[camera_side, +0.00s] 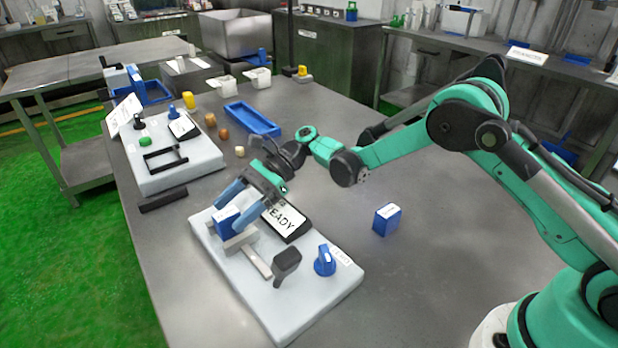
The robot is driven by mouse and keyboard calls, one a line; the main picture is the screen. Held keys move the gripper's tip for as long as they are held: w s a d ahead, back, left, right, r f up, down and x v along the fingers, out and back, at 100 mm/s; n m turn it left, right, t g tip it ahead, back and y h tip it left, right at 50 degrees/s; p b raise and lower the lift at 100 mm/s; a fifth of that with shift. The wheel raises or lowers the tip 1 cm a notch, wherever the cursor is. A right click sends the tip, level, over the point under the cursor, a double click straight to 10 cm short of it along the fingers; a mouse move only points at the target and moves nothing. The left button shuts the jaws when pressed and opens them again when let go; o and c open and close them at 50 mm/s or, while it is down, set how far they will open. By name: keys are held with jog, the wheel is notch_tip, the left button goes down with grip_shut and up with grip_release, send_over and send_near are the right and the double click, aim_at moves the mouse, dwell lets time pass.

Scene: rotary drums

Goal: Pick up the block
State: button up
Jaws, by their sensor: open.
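A small blue block (224,219) with a pale top sits at the back-left part of the near white panel (325,301), by a grey bracket. My gripper (230,211) reaches down over the panel from the right. Its two blue-grey fingers are open, one on each side of the block in this view. I cannot tell whether they touch it. A second blue block (386,220) with a white label stands on the bare table to the right, apart from my gripper.

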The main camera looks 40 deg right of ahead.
jog(key=shift+a+f, duration=0.15)
jog(key=shift+a, duration=0.15)
jog(key=shift+c, duration=0.2)
grip_shut()
